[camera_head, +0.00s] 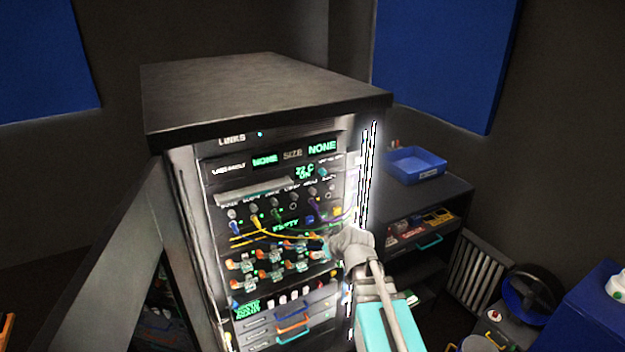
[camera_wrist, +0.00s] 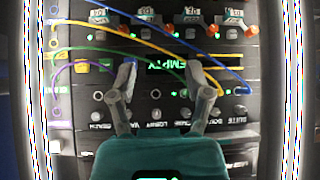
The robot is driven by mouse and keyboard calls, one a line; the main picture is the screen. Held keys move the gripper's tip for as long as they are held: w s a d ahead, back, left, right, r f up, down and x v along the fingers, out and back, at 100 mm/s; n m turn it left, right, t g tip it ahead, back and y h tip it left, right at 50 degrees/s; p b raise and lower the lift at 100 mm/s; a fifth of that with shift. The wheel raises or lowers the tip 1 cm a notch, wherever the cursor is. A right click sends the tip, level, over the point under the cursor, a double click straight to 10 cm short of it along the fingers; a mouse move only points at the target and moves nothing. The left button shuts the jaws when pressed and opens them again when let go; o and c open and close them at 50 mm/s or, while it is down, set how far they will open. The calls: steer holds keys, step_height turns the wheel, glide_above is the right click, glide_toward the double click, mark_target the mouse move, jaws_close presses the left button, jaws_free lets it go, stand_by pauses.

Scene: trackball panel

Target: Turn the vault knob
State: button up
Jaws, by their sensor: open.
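My gripper (camera_wrist: 161,78) is open, its two fingers apart in front of the rack panel. Nothing is between the fingertips except the panel behind, near a green-lit EMPTY display (camera_wrist: 172,64). In the head view my gripper (camera_head: 322,243) reaches the rack's right half from the lower right. The tall dark rack (camera_head: 265,80) carries rows of small knobs, sockets and lit displays. The labels are too blurred to tell which knob is the vault knob.
A yellow cable (camera_head: 265,234) and a purple cable (camera_head: 332,217) loop across the panel. A side cabinet (camera_head: 451,190) with a blue tray (camera_head: 415,163) stands to the right.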

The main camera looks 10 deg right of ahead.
steer(key=w+d+r+t+p, duration=0.1)
steer(key=w+r+t+p, duration=0.1)
steer(key=r, duration=0.4)
steer(key=w+d+r+n+t+p, duration=0.1)
steer(key=w+d+r+t+p, duration=0.1)
steer(key=w+r, duration=0.3)
step_height(320, 180, up, 2)
steer(key=shift+w+r+t+h+p, duration=0.1)
steer(key=shift+w+t+h+p, duration=0.2)
steer(key=shift+t+p, duration=0.3)
steer(key=shift+d, duration=0.1)
